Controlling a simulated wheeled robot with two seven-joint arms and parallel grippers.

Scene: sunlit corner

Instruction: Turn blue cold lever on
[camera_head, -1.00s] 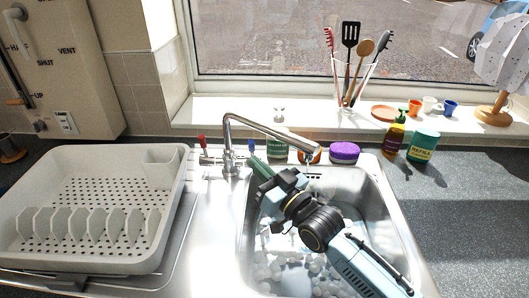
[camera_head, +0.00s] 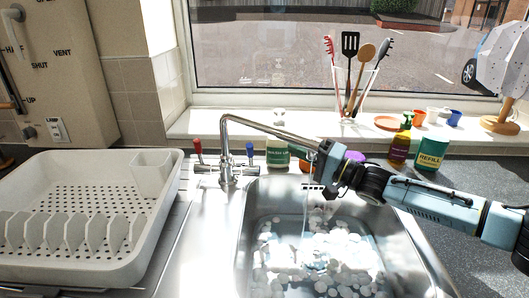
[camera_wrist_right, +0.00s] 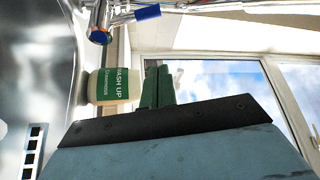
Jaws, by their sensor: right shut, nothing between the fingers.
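The tap (camera_head: 228,168) stands behind the sink, its long spout reaching right over the basin. Its blue cold lever (camera_head: 250,153) stands up at the right end of the tap body. It also shows near the top of the right wrist view (camera_wrist_right: 147,12). A red lever (camera_head: 198,148) is at the left end. A thin stream of water (camera_head: 306,212) falls below the spout. My right gripper (camera_head: 323,150) is right of the blue lever, apart from it, near the spout's end. In the wrist view its green fingers (camera_wrist_right: 157,87) are shut and empty. My left gripper is out of view.
A green-labelled wash-up bottle (camera_head: 278,154) stands behind the sink, right of the lever. A purple sponge (camera_head: 355,156), a brown bottle (camera_head: 399,150) and a green refill tub (camera_head: 430,153) are near my right arm. A white dish rack (camera_head: 150,215) is left.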

